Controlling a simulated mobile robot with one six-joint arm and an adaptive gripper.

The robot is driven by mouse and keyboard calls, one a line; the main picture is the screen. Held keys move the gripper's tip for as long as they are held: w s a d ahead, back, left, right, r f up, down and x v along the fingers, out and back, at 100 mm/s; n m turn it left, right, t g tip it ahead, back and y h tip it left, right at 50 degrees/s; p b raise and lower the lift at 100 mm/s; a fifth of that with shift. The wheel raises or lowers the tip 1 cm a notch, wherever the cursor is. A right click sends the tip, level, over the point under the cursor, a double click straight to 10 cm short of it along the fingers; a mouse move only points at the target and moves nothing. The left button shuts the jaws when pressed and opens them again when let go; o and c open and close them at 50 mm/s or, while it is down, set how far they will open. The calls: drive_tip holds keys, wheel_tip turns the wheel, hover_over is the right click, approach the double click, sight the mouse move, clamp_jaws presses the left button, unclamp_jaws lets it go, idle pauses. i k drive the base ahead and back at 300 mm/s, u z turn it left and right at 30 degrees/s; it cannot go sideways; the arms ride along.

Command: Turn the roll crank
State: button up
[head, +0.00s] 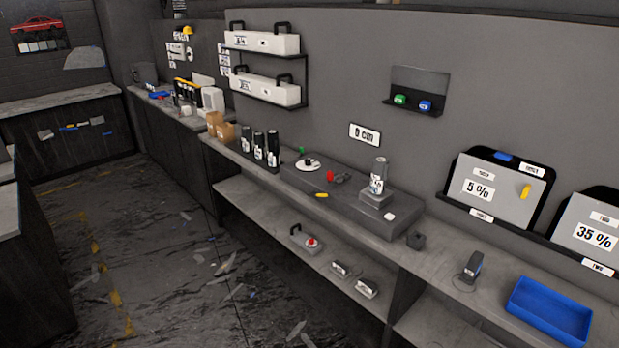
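No part is clearly marked as the roll crank, and I cannot tell which one it is. A long grey raised block (350,205) lies on the counter, with several small fittings on top. These include a round white disc (308,164) with dark parts on it, a small red piece (330,176) beside a dark lump (342,178), and a yellow piece (321,195) at the front edge. A wall sign reading "0 cm" (364,134) hangs above the block. Two long white boxes (262,41) with black handles sit on a wall rack. My gripper is not in view.
A grey can (378,174) stands on a small base at the block's right. Dark bottles (259,145) stand to its left. A blue tray (549,311) and a dark device (471,268) lie at the right. The littered floor (180,265) before the counter is open.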

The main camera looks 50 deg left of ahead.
sight(339, 179)
drive_tip(key=u, duration=1.55)
drive_tip(key=k, duration=0.95)
drive_tip(key=i, duration=0.8)
